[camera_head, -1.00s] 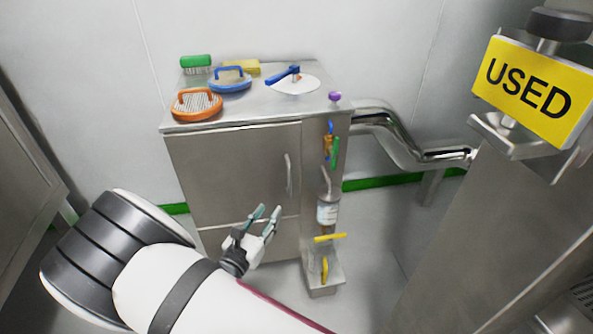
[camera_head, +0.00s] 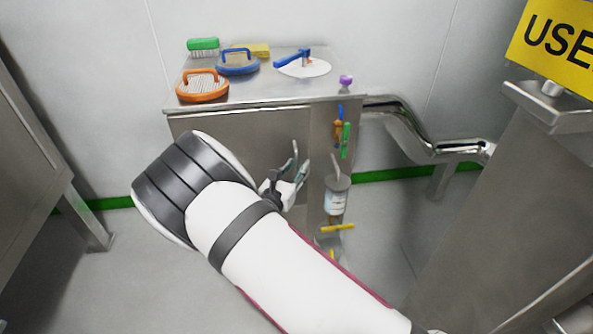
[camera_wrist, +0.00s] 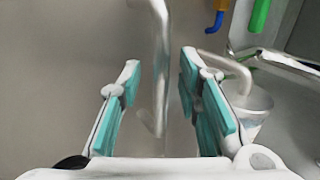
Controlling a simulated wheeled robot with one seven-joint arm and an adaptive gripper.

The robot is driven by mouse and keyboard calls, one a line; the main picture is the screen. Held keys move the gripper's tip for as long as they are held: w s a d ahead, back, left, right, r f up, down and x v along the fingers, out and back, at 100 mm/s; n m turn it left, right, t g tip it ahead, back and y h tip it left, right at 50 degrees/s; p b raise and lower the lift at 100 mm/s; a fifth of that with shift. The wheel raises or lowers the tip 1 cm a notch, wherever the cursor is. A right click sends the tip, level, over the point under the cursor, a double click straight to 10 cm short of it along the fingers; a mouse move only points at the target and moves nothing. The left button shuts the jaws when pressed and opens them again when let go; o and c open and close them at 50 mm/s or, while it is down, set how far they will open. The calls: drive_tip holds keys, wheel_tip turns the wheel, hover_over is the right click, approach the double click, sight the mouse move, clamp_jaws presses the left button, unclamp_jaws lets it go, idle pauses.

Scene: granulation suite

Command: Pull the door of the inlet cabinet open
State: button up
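The inlet cabinet (camera_head: 235,132) is a steel box against the wall, its front door closed. A vertical bar handle (camera_head: 295,158) stands near the door's right edge. My gripper (camera_head: 293,177) is at the lower part of the handle. In the wrist view my gripper (camera_wrist: 162,92) is open, with teal pads on both fingers. The door handle (camera_wrist: 161,60) runs between the fingers, with gaps on both sides; no contact shows. My arm hides the lower part of the door in the head view.
Brushes, including an orange one (camera_head: 203,86), and a yellow sponge lie on the cabinet top. A bent pipe (camera_head: 430,145) leaves the cabinet's right side. Floor to the left is open.

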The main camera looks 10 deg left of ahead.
drive_tip(key=shift+w+d, duration=0.1)
drive_tip(key=shift+w, duration=0.15)
clamp_jaws()
